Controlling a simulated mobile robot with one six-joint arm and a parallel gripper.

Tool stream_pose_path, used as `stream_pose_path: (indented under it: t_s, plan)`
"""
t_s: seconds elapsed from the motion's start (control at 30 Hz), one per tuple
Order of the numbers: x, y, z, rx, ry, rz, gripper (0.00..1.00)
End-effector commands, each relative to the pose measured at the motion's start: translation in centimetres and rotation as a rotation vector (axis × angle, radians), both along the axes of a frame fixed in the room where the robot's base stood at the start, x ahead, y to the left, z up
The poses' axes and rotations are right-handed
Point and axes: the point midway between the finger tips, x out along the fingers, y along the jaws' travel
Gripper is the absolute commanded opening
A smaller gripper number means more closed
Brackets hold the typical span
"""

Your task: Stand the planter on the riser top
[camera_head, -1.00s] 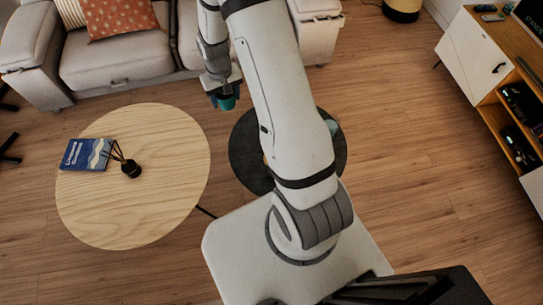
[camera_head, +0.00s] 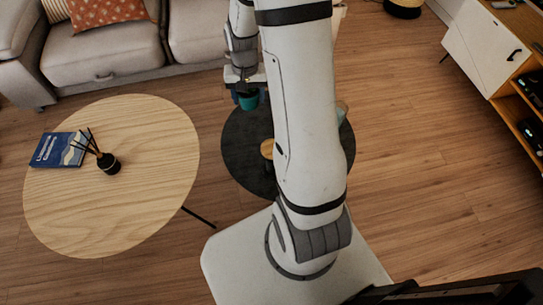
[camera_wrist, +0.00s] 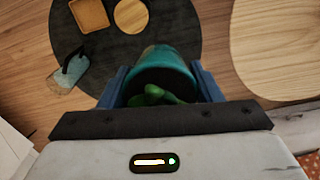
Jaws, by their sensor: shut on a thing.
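The planter is a teal pot (camera_head: 248,100) with a green plant inside, seen from above in the wrist view (camera_wrist: 165,60). My gripper (camera_head: 249,96) is shut on it, with a blue finger on each side of the pot in the wrist view (camera_wrist: 162,86). The pot looks upright and held above the far left part of the round dark table (camera_head: 240,165). On that table the wrist view shows a square wooden piece (camera_wrist: 89,17) and a round wooden piece (camera_wrist: 131,15). I cannot tell for sure which is the riser. My arm hides much of the table in the head view.
A pale glass-like vessel with a dark handle (camera_wrist: 66,78) stands near the dark table's edge. A round light-wood table (camera_head: 110,205) at left holds a blue book (camera_head: 58,149) and a reed diffuser (camera_head: 108,163). A sofa (camera_head: 110,55) is behind; a cabinet (camera_head: 485,50) is at right.

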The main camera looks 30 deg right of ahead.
Motion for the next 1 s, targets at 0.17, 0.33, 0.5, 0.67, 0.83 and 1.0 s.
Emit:
stream_pose_path:
  t_s: [0.17,0.33,0.5,0.67,0.83,1.0]
  plan:
    - [-1.2,-1.5,-4.0,-0.001,-0.002,-0.097,0.29]
    - [-2.5,-2.7,-6.6,0.000,-0.002,-0.188,0.29]
    - [-3.7,-3.8,-9.0,-0.001,-0.002,-0.274,0.29]
    - [-4.6,-4.5,-10.4,0.000,-0.002,-0.332,0.29]
    - [-5.0,-4.8,-11.1,0.000,-0.001,-0.364,0.29]
    - [-5.2,-4.8,-13.8,0.001,0.004,-0.369,0.29]
